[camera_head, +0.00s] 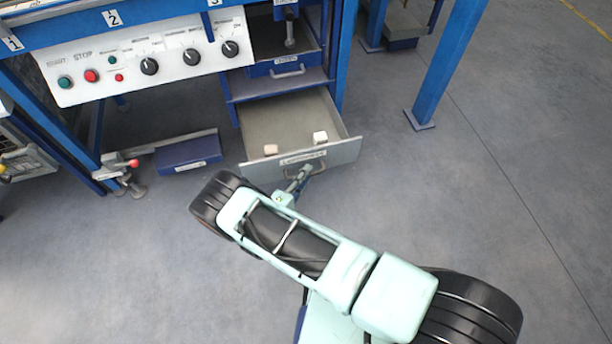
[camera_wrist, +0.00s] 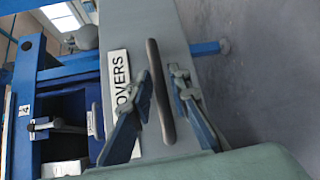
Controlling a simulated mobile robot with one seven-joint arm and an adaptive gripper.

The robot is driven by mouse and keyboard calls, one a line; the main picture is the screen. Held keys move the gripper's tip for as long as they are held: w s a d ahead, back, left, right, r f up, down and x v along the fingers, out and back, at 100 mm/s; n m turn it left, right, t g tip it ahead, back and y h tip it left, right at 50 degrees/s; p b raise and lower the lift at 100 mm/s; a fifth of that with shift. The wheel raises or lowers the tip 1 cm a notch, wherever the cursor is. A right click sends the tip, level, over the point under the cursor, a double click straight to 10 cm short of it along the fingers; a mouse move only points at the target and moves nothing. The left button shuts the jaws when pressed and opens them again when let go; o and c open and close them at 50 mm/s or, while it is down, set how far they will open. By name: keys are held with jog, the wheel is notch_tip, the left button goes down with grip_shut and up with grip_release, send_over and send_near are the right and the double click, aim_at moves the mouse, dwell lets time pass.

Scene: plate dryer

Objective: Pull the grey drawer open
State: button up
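The grey drawer (camera_head: 346,152) stands pulled out from the blue frame in the head view, with its inside showing. In the wrist view its grey front (camera_wrist: 150,25) fills the middle and bears a label ending in "OVERS". A dark bar handle (camera_wrist: 160,90) runs along this front. My gripper (camera_wrist: 163,84) is open, with one finger on each side of the handle. The handle lies between the fingers, with a gap showing on at least the right side. In the head view my gripper (camera_head: 300,180) is at the drawer front, partly hidden by my arm.
A control panel (camera_head: 150,58) with knobs and buttons is at upper left. A blue box (camera_head: 188,154) is on the floor to the left.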

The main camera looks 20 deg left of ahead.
jog(key=shift+w, duration=0.1)
grip_shut()
jog(key=shift+d, duration=0.1)
jog(key=s+d, duration=0.1)
jog(key=s+p, duration=0.1)
jog(key=s, duration=0.1)
jog(key=shift+d, duration=0.35)
grip_release()
